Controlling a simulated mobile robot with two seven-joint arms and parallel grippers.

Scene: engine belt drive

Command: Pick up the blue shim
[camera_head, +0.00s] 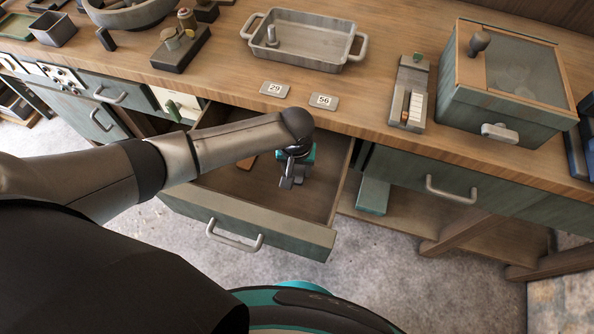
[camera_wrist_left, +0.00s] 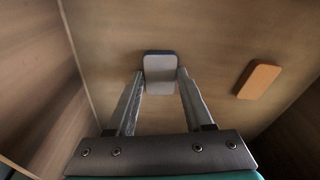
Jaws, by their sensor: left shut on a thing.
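My left gripper (camera_head: 289,183) reaches down into the open drawer (camera_head: 250,222). In the left wrist view its two fingers (camera_wrist_left: 160,80) are shut on the blue shim (camera_wrist_left: 160,68), one on each side. The shim's near face looks pale grey, with a dark blue edge at the top. I cannot tell whether it touches the drawer floor. In the head view the gripper hides the shim. An orange shim (camera_wrist_left: 258,80) lies to the right in the wrist view, apart from the gripper; it is partly hidden behind my arm in the head view (camera_head: 246,162). My right gripper is not in view.
The drawer walls stand close around the gripper, and the worktop edge (camera_head: 400,137) overhangs behind it. On top are labels 29 (camera_head: 274,89) and 56 (camera_head: 324,101), a grey tray (camera_head: 310,58) and a lidded box (camera_head: 503,115).

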